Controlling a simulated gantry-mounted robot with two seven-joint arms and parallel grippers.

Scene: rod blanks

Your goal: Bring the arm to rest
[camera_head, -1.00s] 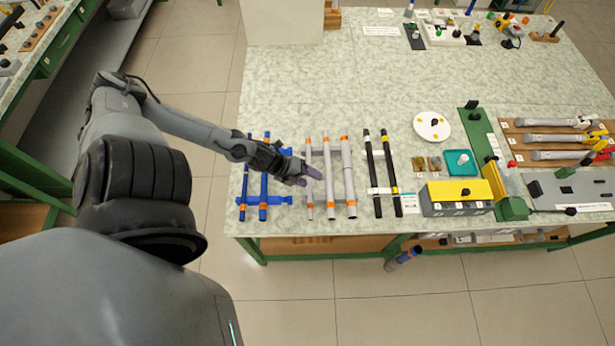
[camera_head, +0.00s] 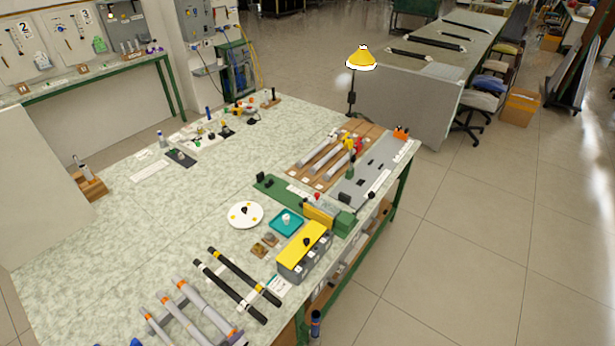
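Neither of my grippers is in the head view, and no part of my arms shows clearly. Grey rods with orange bands (camera_head: 208,311) lie at the near left of the table (camera_head: 120,235), partly cut off by the lower edge. Two black rods (camera_head: 230,293) with white and yellow bands lie side by side to their right.
A grey box with a yellow top (camera_head: 303,247), a teal tray (camera_head: 273,225) and a white disc (camera_head: 236,208) stand mid-table. A wooden rack (camera_head: 303,180) holds grey rods. A yellow lamp (camera_head: 361,60) rises beyond. Open floor (camera_head: 480,260) lies right.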

